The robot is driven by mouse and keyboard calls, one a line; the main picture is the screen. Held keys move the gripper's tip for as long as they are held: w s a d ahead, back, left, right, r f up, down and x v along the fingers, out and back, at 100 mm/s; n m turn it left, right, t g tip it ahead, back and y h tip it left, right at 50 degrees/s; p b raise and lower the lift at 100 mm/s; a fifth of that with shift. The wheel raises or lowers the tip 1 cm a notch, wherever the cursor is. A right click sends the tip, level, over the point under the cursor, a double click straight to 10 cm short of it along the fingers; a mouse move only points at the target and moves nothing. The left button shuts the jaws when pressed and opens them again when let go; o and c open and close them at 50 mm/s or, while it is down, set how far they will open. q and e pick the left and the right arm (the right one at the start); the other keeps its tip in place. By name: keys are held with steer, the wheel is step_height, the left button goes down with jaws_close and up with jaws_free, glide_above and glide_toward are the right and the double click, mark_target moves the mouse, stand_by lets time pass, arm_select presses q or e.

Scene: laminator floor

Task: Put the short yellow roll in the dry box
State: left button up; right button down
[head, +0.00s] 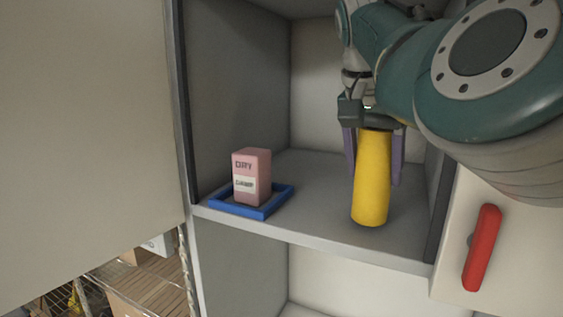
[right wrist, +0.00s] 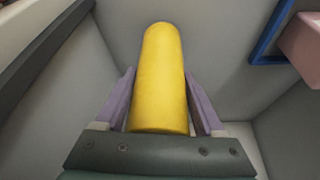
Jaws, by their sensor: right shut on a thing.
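The short yellow roll (head: 371,180) is a plain yellow cylinder inside the open grey cabinet compartment, which appears to be the dry box (head: 318,170). My right gripper (head: 373,165) comes from above and is shut on the roll, with a purple finger on either side. The roll is nearly upright, tilted slightly, and its lower end is at or just above the compartment floor; I cannot tell if it touches. In the right wrist view the roll (right wrist: 160,80) lies between the fingers (right wrist: 160,105). My left gripper is not in view.
A pink packet marked DRY (head: 252,177) stands in a blue tray (head: 262,213) at the compartment's left front. Free floor lies between tray and roll. A door panel with a red handle (head: 482,247) is at right. Another compartment (head: 330,283) opens below.

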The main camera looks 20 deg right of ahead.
steer(key=shift+f, duration=0.35)
steer(key=shift+f, duration=0.2)
jaws_free()
